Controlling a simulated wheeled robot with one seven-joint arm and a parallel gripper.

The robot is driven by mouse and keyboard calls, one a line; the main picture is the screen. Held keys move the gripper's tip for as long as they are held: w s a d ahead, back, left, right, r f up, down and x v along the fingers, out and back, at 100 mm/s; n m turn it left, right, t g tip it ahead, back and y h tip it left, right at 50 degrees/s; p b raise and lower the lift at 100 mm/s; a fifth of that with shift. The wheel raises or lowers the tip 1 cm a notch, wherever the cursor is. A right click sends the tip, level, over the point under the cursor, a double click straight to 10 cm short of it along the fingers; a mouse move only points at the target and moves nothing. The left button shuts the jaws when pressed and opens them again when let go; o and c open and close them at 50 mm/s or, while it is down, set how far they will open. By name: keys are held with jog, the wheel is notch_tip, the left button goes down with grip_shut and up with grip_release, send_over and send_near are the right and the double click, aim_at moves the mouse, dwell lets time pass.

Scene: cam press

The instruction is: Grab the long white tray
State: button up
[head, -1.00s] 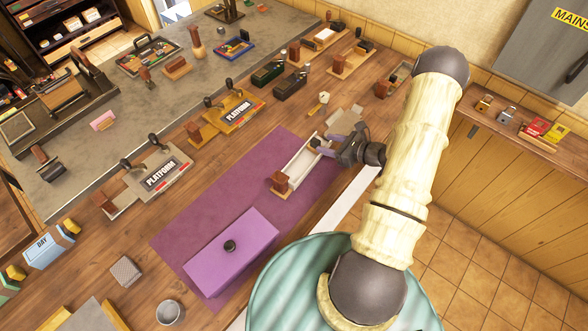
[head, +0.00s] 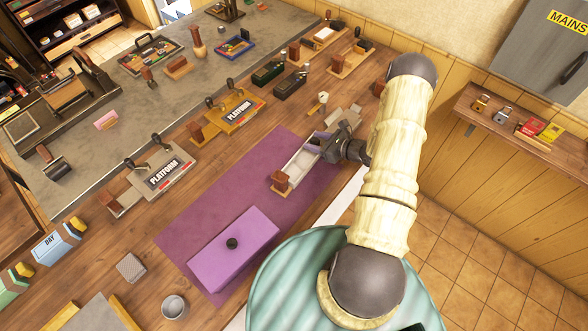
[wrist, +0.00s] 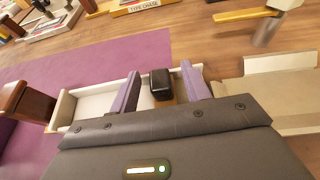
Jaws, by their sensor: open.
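The long white tray (head: 298,167) lies on the purple mat, with a reddish-brown wooden block (head: 281,182) at its near end. In the wrist view the tray (wrist: 90,104) runs across the picture, with the brown block (wrist: 28,103) at its left end. My gripper (head: 318,146) is at the tray's far end. In the wrist view my gripper (wrist: 164,84) is open, its two purple fingers spread over the tray. A black knob-like block (wrist: 160,84) shows between the fingers, apart from both. My gripper's dark body hides part of the tray's near side.
A purple box (head: 232,255) with a black knob stands on the purple mat (head: 218,206). A beige open tray (wrist: 285,88) lies just right of the fingers. The mat around the box is mostly clear.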

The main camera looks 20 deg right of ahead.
jog(key=shift+c, duration=0.2)
grip_shut()
jog(key=shift+r, duration=0.1)
jog(key=shift+r+b, duration=1.55)
jog(key=shift+r, duration=3.4)
